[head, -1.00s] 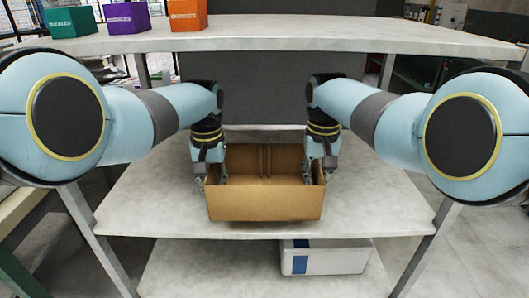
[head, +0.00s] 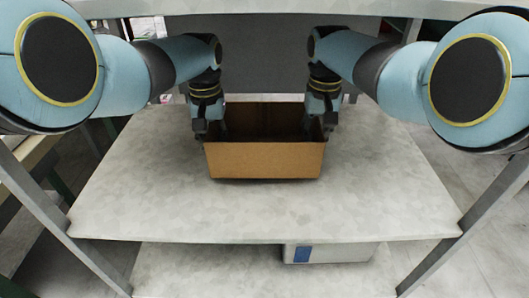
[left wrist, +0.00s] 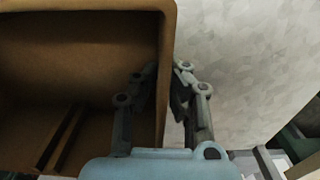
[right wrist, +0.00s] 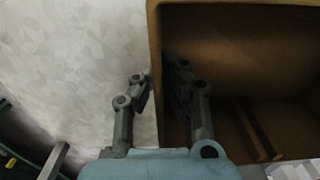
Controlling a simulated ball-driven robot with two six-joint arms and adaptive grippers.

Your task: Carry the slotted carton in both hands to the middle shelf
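The brown open-topped slotted carton (head: 264,160) is level over the middle shelf (head: 262,215), well back from its front edge. Whether its base touches the shelf is hard to tell. My left gripper (head: 209,134) straddles the carton's left wall, one finger inside and one outside, closed on it in the left wrist view (left wrist: 162,88). My right gripper (head: 321,132) grips the opposite wall the same way, as the right wrist view shows (right wrist: 158,82). Dark upright ribs show inside the carton. Its inside floor is mostly in shadow.
Slanted metal legs (head: 470,228) stand at both sides. A white bin with a blue patch (head: 330,253) sits on the lower shelf (head: 210,272). The middle shelf is bare around the carton.

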